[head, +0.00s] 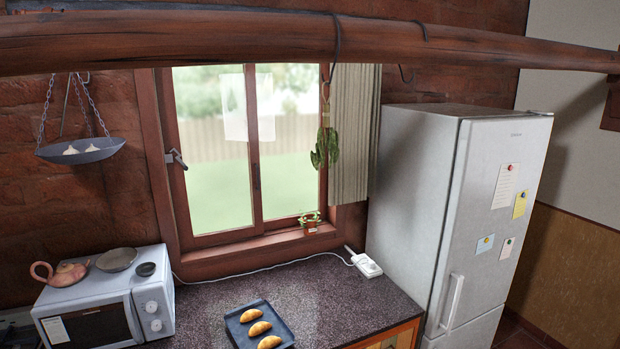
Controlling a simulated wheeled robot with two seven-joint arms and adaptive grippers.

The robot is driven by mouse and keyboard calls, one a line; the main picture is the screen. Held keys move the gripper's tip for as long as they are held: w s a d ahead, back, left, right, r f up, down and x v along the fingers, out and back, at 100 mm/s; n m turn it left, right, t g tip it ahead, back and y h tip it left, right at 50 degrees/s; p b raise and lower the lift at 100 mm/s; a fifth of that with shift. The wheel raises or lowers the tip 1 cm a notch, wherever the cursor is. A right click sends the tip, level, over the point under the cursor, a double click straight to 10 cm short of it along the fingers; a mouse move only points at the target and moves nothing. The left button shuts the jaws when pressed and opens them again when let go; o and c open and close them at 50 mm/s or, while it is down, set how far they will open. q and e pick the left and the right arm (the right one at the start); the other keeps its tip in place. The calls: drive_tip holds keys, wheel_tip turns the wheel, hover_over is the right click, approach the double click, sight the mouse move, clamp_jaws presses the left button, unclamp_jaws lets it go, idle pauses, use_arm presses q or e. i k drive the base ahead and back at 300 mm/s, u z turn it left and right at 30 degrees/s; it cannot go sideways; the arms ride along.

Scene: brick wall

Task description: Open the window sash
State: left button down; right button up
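The window (254,140) is set in the brick wall behind the counter, in a reddish-brown wooden frame. Its left sash (213,150) has a grey handle (176,159) on the left side. The sash looks shut in the frame. A dark fitting (257,177) sits on the upright between the two panes. A pale sheet (234,107) hangs at the upper middle of the window. Neither of my grippers shows in the head view.
The counter (335,292) holds a microwave (105,312), a tray (283,337) with pastries and a power strip (366,265). A potted plant (310,222) stands on the sill. A hanging plant (325,148) and curtain (352,135) are at right, near the fridge (420,190). A beam (200,40) crosses above.

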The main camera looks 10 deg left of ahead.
sight(164, 76)
drive_tip(key=z, duration=0.3)
drive_tip(key=i, duration=1.95)
drive_tip(key=u, duration=2.3)
